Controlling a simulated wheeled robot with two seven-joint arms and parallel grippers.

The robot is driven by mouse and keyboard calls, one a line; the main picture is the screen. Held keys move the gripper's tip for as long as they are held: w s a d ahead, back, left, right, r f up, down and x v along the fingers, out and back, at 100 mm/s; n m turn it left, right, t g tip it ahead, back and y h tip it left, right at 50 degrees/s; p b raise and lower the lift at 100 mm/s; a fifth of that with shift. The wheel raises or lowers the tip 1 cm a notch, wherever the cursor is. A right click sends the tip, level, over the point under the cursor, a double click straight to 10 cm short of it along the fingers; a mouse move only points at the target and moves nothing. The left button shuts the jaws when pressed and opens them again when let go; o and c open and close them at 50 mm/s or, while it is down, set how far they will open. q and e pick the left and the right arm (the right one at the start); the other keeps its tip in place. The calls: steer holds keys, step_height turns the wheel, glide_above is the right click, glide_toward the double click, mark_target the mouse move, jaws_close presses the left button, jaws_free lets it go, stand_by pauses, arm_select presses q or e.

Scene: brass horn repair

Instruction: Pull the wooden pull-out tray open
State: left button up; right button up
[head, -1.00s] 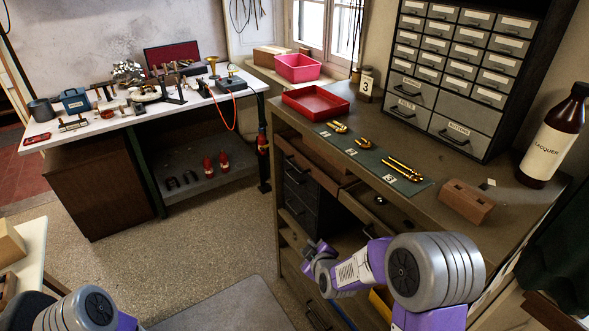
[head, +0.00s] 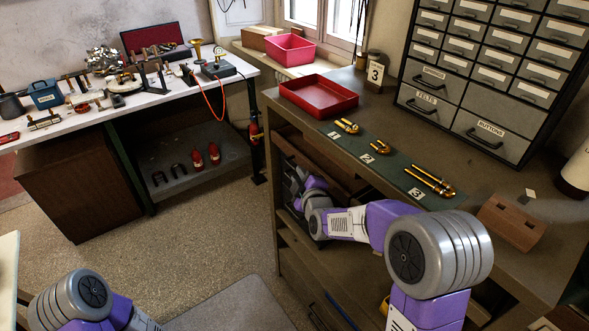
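The wooden pull-out tray (head: 318,160) is a reddish-brown wooden piece under the top of the workbench (head: 300,117), on its left part. My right forearm and wrist cover much of its front, and I cannot tell how far out it stands. My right gripper (head: 293,182) is at the left front of the bench, close to the tray's front and just below it. Its fingers are small, dark and partly hidden by the wrist, so contact and opening are unclear. Only part of my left arm shows at bottom left, with its gripper outside the view.
On the bench top are a red tray (head: 318,97), a green mat (head: 385,165) with brass parts, a wooden block (head: 513,222) and a drawer cabinet (head: 480,100). Shelves lie below. A cluttered white table (head: 150,100) stands at left; the floor between is clear.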

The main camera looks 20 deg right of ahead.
steer(key=shift+b+x, duration=0.3)
steer(key=shift+x, duration=2.1)
steer(key=shift+f, duration=0.1)
jaws_close()
